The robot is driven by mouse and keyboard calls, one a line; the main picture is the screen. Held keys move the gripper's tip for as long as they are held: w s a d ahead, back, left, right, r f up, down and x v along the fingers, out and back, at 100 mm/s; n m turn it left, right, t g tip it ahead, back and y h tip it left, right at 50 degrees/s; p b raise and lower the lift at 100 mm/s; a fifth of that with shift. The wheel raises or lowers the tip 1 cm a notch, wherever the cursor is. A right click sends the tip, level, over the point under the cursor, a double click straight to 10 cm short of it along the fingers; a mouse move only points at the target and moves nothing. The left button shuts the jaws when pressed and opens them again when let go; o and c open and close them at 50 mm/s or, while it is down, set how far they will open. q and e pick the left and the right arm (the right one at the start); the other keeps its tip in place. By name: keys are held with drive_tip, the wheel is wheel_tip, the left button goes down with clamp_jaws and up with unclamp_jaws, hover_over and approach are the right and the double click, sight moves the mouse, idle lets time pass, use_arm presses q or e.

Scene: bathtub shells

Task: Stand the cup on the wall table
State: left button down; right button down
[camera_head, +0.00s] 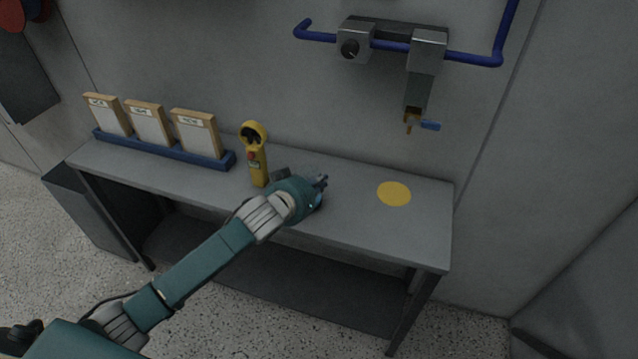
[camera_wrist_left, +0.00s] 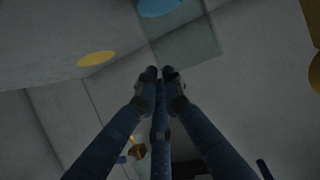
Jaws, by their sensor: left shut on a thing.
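In the left wrist view a pale, see-through greenish shape, which looks like the cup (camera_wrist_left: 190,42), shows at my left fingertips. Its outline is faint, and I cannot tell its tilt or whether it touches the table. My left gripper (camera_head: 318,185) is over the wall table (camera_head: 350,220), just right of a yellow handheld device (camera_head: 256,160). In the left wrist view the left gripper (camera_wrist_left: 161,75) has its fingertips close together, shut on this shape. In the head view the cup cannot be made out. My right gripper is not in view.
A yellow disc (camera_head: 394,193) marks the table's right part, with clear surface around it. A blue disc (camera_wrist_left: 160,4) shows at the wrist view's top edge. A blue rack (camera_head: 165,148) with framed cards stands at the left. A tap (camera_head: 412,112) hangs above the table.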

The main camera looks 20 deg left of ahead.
use_arm(q)
drive_tip(key=shift+f, duration=0.35)
drive_tip(key=shift+f, duration=0.1)
drive_tip(key=c, duration=1.9)
unclamp_jaws()
drive_tip(key=b+v, duration=0.1)
drive_tip(key=v, duration=1.1)
